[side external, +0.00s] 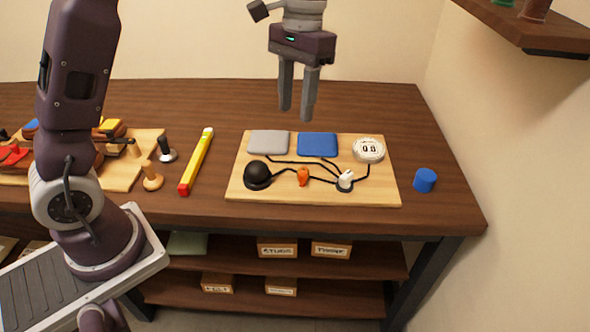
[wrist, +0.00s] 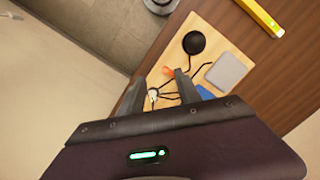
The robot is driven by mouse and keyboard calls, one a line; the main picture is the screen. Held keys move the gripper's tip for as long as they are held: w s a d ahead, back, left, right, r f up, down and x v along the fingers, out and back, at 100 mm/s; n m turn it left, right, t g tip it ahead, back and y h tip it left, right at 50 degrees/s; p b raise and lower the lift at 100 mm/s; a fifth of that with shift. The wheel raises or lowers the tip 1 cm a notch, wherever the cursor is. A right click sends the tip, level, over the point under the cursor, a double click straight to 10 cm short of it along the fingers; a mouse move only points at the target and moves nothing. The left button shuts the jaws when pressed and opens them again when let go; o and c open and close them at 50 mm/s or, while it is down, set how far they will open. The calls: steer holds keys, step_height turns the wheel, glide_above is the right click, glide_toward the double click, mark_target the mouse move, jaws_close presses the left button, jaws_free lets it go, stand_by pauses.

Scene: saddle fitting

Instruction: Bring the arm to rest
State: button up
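My gripper (side external: 295,112) hangs in the air above the back part of the wooden board (side external: 310,193), pointing down. Its two fingers are apart with nothing between them. In the wrist view my gripper (wrist: 158,88) also shows parted, empty fingers, with the board beyond them. The board carries a grey pad (side external: 268,142), a blue pad (side external: 317,144), a white dial (side external: 368,149), a black dome (side external: 257,175), an orange piece (side external: 303,176) and a white piece (side external: 345,179), with black lines running between them. My fingers touch none of these.
A blue cylinder (side external: 424,180) stands right of the board. A yellow bar with red end (side external: 197,160) lies to its left. Further left are a black-knobbed peg (side external: 166,150), a wooden peg (side external: 152,176) and a crowded board. A wall shelf (side external: 535,28) juts out upper right.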

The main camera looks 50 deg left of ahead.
steer(key=s+r+t, duration=0.3)
steer(key=s+r, duration=0.4)
steer(key=s, duration=0.3)
steer(key=s+f+t, duration=0.3)
steer(key=s+t, duration=0.1)
steer(key=s, duration=0.9)
steer(key=shift+d, duration=0.15)
